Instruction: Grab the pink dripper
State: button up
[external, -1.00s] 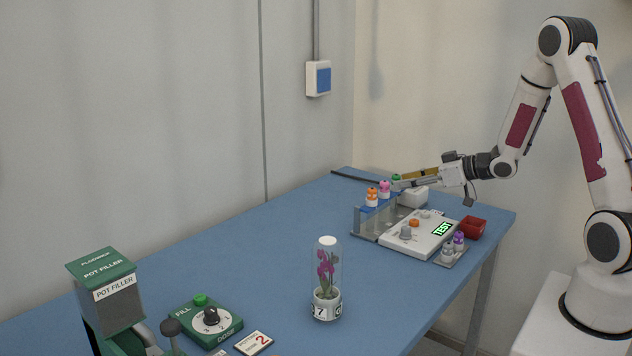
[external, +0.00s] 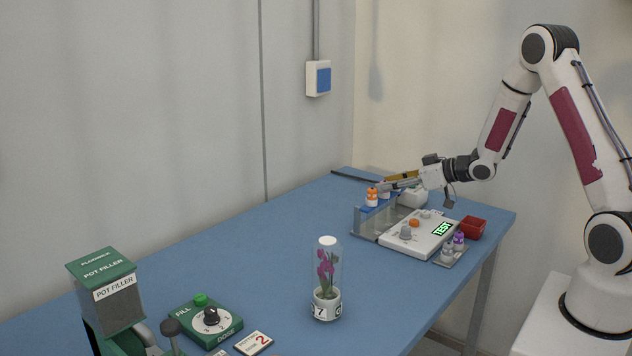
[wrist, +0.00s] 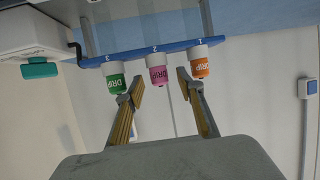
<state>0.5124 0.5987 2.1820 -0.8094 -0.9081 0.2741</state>
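The pink dripper (wrist: 158,75) sits in the middle place, marked 2, of a blue-topped rack (wrist: 150,54), between a green dripper (wrist: 115,84) and an orange dripper (wrist: 199,68). In the wrist view my gripper (wrist: 157,87) is open, with one fingertip on each side of the pink dripper; I cannot tell whether either touches it. In the external view my gripper (external: 388,184) is at the rack, just right of the orange dripper (external: 372,197), and hides most of the pink and green ones.
A white tester with a lit TEST display (external: 442,228) stands in front of the rack. A red bin (external: 471,228) and a small tray with purple-topped bottles (external: 459,240) are to its right. A glass-covered orchid (external: 327,280) stands nearer on the blue table (external: 260,255).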

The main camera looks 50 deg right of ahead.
jog(key=shift+w, duration=0.1)
dwell(0.4)
jog(key=c, duration=0.9)
jog(key=shift+r, duration=0.2)
jog(key=shift+r, duration=4.8)
